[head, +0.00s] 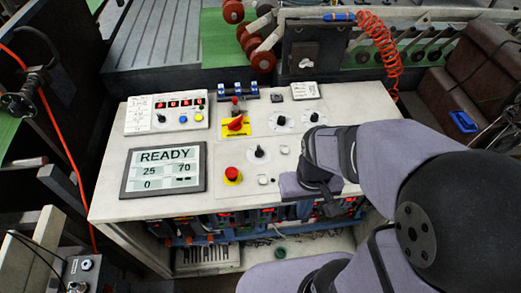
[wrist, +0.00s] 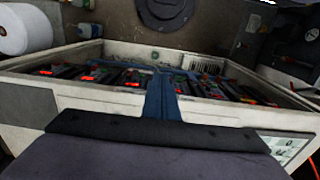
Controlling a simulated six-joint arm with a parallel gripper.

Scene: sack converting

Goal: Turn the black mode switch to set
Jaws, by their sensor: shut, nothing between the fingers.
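Several black knobs are on the white panel top in the head view, and I cannot read which one is the mode switch. One black knob (head: 259,152) stands upright left of my gripper, on a round plate. Two more black knobs, one in the middle (head: 281,121) and one to its right (head: 314,117), are farther back. My gripper shows in the wrist view as a narrow blue-grey shape (wrist: 161,84), shut and empty. It points at the electronics in the console's open front. In the head view my wrist hides part of the panel's right front.
A screen (head: 163,169) reads READY, 25, 70 and 0. A red emergency button (head: 232,174) and a red rotary handle on a yellow plate (head: 235,123) stand left of the knobs. Small white buttons (head: 264,180) lie close to my gripper. An orange coiled hose (head: 378,42) hangs behind.

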